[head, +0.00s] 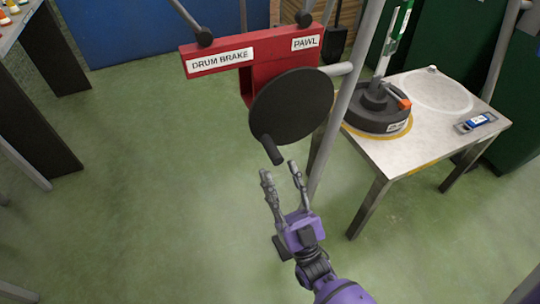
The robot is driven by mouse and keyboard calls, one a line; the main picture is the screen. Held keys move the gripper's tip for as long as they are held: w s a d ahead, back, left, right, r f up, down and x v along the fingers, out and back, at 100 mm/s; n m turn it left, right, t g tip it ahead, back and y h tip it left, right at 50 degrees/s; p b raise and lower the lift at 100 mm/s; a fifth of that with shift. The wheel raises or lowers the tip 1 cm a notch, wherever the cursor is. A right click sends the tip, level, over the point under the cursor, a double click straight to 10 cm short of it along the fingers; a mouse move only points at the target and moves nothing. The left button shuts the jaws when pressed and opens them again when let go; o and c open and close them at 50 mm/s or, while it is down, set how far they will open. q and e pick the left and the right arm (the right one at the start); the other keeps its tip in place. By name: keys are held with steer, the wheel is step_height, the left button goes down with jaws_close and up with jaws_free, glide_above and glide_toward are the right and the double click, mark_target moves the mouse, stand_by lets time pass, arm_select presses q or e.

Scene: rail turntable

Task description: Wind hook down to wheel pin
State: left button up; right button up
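A red winch housing (250,53) has white labels reading "DRUM BRAKE" and "PAWL". A black round crank disc (292,105) sits on its front, with a dark handle (267,149) sticking out at its lower left. My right gripper (280,169) is open and empty just below the handle. Its fingertips point up towards the handle and appear apart from it, though the depth gap is hard to judge. I cannot make out a hook or a wheel pin in this view. My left gripper is not in view.
A metal table (432,140) stands at the right, bearing a black round base (376,112) with an orange piece (404,104) and a small blue device (477,121). A grey post runs beside the crank disc. The green floor (150,190) at the left is clear.

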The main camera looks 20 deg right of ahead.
mark_target(273, 152)
steer(key=x, duration=0.6)
steer(key=shift+w+r, duration=0.1)
steer(key=shift+r, duration=0.05)
steer(key=shift+c, duration=0.4)
jaws_close()
